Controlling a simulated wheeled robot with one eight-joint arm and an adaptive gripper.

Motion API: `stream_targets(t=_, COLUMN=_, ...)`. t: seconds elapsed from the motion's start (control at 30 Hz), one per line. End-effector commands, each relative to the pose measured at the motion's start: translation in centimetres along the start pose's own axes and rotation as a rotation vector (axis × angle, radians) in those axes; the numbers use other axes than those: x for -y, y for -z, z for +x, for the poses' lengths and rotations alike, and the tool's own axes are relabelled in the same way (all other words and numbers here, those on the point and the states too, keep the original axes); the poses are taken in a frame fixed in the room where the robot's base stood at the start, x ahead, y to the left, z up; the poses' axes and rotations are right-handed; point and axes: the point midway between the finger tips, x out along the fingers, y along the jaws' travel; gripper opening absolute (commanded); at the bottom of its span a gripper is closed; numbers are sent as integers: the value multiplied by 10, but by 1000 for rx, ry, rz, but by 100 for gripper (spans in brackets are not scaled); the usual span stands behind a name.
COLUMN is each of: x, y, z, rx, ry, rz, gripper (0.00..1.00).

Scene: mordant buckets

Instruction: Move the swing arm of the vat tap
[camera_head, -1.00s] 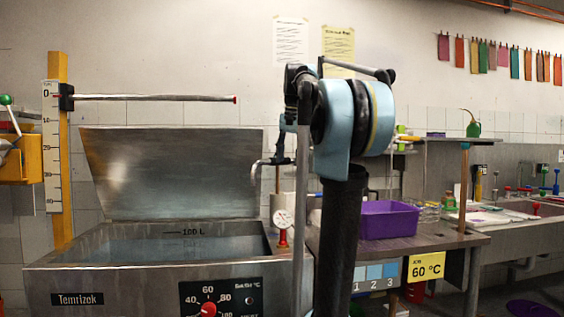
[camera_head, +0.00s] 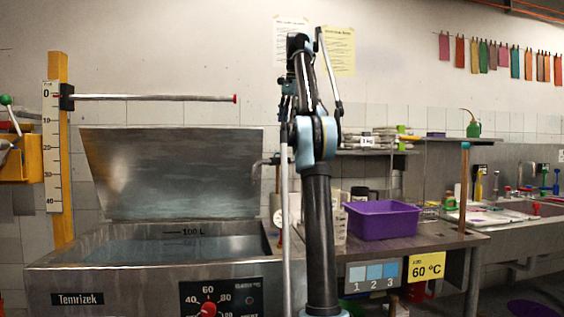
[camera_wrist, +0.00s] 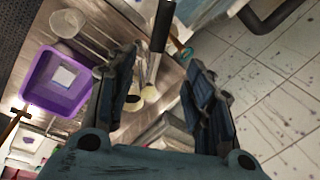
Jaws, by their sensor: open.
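The steel vat (camera_head: 100,275) stands at the left with its lid (camera_head: 170,175) raised and liquid inside. A curved metal spout, apparently the swing arm of the vat tap (camera_head: 263,162), shows at the vat's right rear; my arm hides the rest of the tap. In the wrist view, my gripper (camera_wrist: 160,62) is open, its two dark fingers apart with nothing held. A dark bar and grey rod (camera_wrist: 154,65) show between and beyond the fingers; I cannot tell whether they belong to the tap. The head view mostly hides my gripper behind my arm.
A purple bin (camera_head: 382,221) stands on the bench (camera_head: 425,238) right of the vat; it also shows in the wrist view (camera_wrist: 40,92). A horizontal rod with a red tip (camera_head: 150,98) reaches over the vat from a scale post (camera_head: 61,150). Tiled floor (camera_wrist: 285,100) is clear.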

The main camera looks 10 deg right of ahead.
Motion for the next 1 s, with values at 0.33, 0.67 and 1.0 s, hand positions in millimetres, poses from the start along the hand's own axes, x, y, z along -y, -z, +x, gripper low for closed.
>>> stream_targets(t=0.33, x=1, y=1, z=17, rx=0, ry=0, rz=2, gripper=48)
stream_targets(t=0.67, x=0, y=0, z=51, rx=0, ry=0, rz=2, gripper=48)
stream_targets(t=1.0, x=0, y=0, z=94, rx=0, ry=0, rz=2, gripper=48)
